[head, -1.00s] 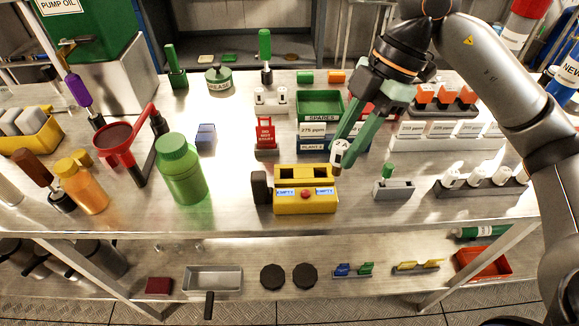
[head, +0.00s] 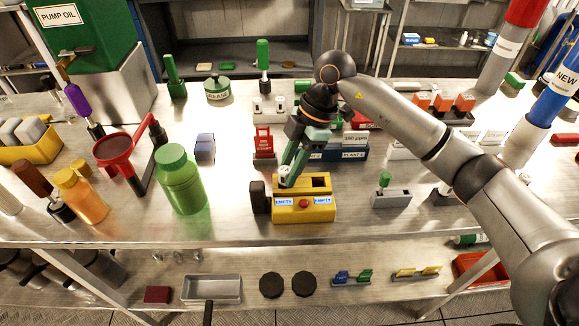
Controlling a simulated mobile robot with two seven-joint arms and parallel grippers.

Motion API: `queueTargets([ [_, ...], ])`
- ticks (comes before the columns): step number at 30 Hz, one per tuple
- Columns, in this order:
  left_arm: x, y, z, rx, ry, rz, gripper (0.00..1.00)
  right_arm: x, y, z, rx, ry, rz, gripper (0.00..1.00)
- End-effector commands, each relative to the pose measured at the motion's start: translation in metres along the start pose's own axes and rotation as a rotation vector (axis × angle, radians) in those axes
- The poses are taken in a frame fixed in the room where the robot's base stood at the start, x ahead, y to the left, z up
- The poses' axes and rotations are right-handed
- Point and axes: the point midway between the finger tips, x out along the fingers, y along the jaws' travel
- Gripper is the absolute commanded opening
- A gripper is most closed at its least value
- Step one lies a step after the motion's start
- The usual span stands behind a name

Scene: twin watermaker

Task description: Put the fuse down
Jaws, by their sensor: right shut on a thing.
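My right gripper (head: 284,182) is shut on a small white fuse (head: 285,171), which shows only in part between the green fingers. The gripper points down over the left part of the yellow box (head: 318,214). The box has two blue labels reading EMPTY, a red button between them and a dark knob on its left side. The fuse's lower end is hidden, so I cannot tell whether it is inside the box's left opening or just above it. The right opening of the box looks empty. My left gripper is not in view.
A green bottle (head: 181,182) stands left of the box, and a grey block with a green handle (head: 390,197) stands to its right. A red lockout tag (head: 264,146) stands behind.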

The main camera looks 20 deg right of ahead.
Motion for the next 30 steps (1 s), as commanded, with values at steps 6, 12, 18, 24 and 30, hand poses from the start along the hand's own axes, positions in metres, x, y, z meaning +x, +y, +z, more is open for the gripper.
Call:
queueTargets([
  [6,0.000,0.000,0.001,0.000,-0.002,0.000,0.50,0.001,0.001,0.000,-0.002,0.000,0.003,0.00],
  [12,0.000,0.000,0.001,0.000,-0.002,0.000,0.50,0.002,0.000,0.001,-0.002,0.000,0.002,0.43],
  [18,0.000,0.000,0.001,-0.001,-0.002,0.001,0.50,0.002,0.000,0.001,-0.001,0.000,0.002,0.61],
  [24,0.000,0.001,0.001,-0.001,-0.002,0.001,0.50,0.001,0.000,0.001,-0.001,0.000,0.002,0.61],
  [30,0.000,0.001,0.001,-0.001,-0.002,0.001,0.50,-0.018,0.001,0.001,-0.001,-0.001,0.007,0.61],
])
